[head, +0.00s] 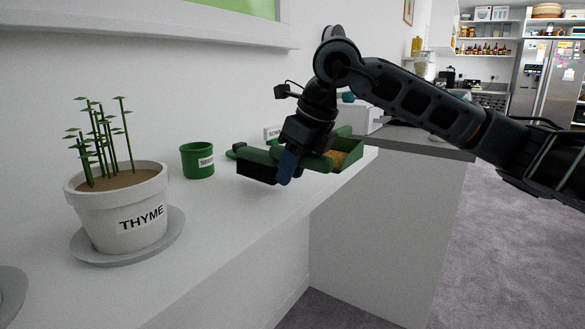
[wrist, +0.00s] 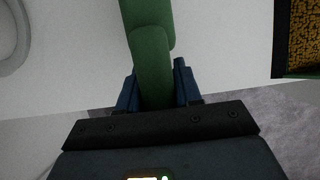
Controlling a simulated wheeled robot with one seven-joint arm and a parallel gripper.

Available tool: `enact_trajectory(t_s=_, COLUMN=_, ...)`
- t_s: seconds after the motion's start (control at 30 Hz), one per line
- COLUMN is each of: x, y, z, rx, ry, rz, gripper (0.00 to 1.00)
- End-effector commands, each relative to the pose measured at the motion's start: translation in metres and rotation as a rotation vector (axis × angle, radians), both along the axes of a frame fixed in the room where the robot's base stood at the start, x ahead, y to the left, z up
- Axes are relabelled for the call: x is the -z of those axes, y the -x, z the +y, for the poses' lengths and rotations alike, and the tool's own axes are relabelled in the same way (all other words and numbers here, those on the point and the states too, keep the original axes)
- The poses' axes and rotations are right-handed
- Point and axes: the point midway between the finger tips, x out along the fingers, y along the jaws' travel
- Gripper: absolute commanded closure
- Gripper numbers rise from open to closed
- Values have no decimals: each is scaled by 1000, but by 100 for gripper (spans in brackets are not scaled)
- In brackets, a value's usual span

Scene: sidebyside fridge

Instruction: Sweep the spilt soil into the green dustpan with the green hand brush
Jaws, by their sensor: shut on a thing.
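My gripper (head: 287,168) is shut on the handle of the green hand brush (head: 257,157); its dark bristle side hangs over the white counter. I cannot tell whether the bristles touch the counter. In the wrist view the green handle (wrist: 150,55) runs up between the blue fingers (wrist: 155,82). The green dustpan (head: 357,151) lies just right of the gripper near the counter's edge, partly hidden by it. Golden-brown grains of soil (head: 338,159) lie in the dustpan, and they also show in the wrist view (wrist: 305,38). I see no loose soil on the visible counter.
A white pot labelled THYME (head: 118,209) stands on a grey saucer (head: 84,246) at the front left. A small green labelled pot (head: 197,161) stands behind, near the wall. A white box (head: 362,117) is beyond the dustpan. The counter (head: 215,218) between the thyme and brush is clear.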

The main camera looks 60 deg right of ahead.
Motion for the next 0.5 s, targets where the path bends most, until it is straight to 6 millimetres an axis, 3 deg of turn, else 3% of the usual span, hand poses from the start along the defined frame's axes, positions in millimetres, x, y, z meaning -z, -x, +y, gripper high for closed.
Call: enact_trajectory(t_s=0.5, x=14, y=0, z=0, rx=0, ry=0, rz=0, gripper=98)
